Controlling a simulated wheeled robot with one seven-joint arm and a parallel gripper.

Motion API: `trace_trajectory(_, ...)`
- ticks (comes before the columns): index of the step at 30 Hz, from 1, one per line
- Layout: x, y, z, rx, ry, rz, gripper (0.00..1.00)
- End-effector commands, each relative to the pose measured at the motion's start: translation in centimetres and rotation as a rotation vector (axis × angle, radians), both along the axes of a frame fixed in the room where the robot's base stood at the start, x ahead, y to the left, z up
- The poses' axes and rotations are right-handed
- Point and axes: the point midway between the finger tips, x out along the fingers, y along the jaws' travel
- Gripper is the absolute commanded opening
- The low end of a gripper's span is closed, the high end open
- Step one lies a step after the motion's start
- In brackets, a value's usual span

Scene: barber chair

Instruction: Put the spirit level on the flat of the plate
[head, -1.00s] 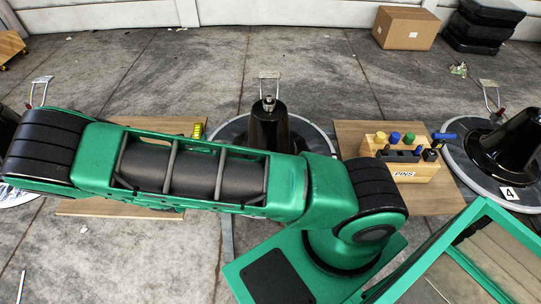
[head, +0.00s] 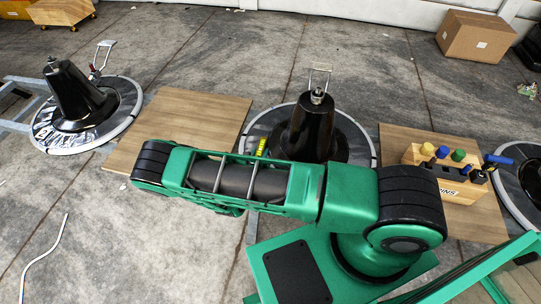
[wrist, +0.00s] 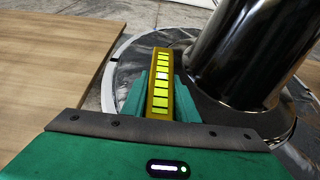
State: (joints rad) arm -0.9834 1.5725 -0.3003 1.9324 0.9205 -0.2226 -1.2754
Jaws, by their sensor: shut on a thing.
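The spirit level (wrist: 160,84) is a yellow bar with a row of bright green cells. My gripper (wrist: 160,100) is shut on it, one green finger on each side. In the head view the level (head: 261,147) shows as a small yellow piece behind my arm, left of the middle black cone. The round plate (head: 356,137) surrounds that cone's foot. In the wrist view the level is over the plate's dark flat (wrist: 127,72), between the rim and the glossy cone (wrist: 245,55). I cannot tell whether it touches the plate. My arm hides the gripper in the head view.
A wooden board (head: 190,115) lies left of the plate, and another (head: 480,222) lies right with a wooden pin box (head: 450,180) on it. A second black cone (head: 75,97) stands on a round plate at left. A cardboard box (head: 478,36) is at the back right.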

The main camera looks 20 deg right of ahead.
Motion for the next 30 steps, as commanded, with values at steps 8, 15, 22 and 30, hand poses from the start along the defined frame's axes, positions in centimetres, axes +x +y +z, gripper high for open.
trace_trajectory(8, 1.8, -3.1, -2.1, 0.0, 0.0, 0.0, 0.0)
trace_trajectory(15, 1.9, -3.3, -3.7, 0.0, 0.001, 0.0, 0.0)
trace_trajectory(22, 2.0, -3.3, -6.2, -0.001, -0.001, 0.001, 0.0)
trace_trajectory(30, 1.9, -3.3, -6.3, -0.001, -0.001, 0.0, 0.0)
